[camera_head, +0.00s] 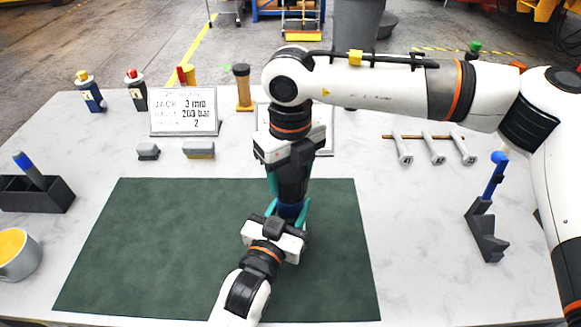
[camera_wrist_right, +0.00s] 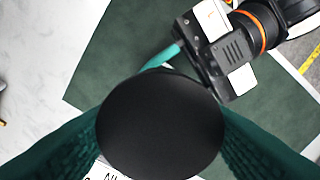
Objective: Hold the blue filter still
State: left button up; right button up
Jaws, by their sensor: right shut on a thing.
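The blue filter (camera_head: 290,211) stands upright over the green mat, its blue lower part showing below a dark upper part. My right gripper (camera_head: 288,182) comes down from above and is shut on it. In the right wrist view, a round black top (camera_wrist_right: 160,125), apparently the filter's, sits between the right gripper's teal fingers. My left gripper (camera_head: 288,209) reaches in from the front, low down, with a teal finger on each side of the blue part. I cannot tell whether these fingers touch it. The filter's foot is hidden behind the left gripper.
The green mat (camera_head: 130,240) is otherwise clear. A sign (camera_head: 184,112), two grey blocks (camera_head: 199,150) and small bottles (camera_head: 89,92) stand behind it. A dark holder (camera_head: 35,195) and a mug (camera_head: 16,255) are at left. Wrenches (camera_head: 437,150) and a dark stand (camera_head: 485,235) are at right.

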aim_at(291, 217)
dwell(0.4)
jog(key=shift+f, duration=0.9)
jog(key=shift+f, duration=0.55)
jog(key=m, duration=1.1)
jog(key=shift+m, duration=0.4)
jog(key=m, duration=1.4)
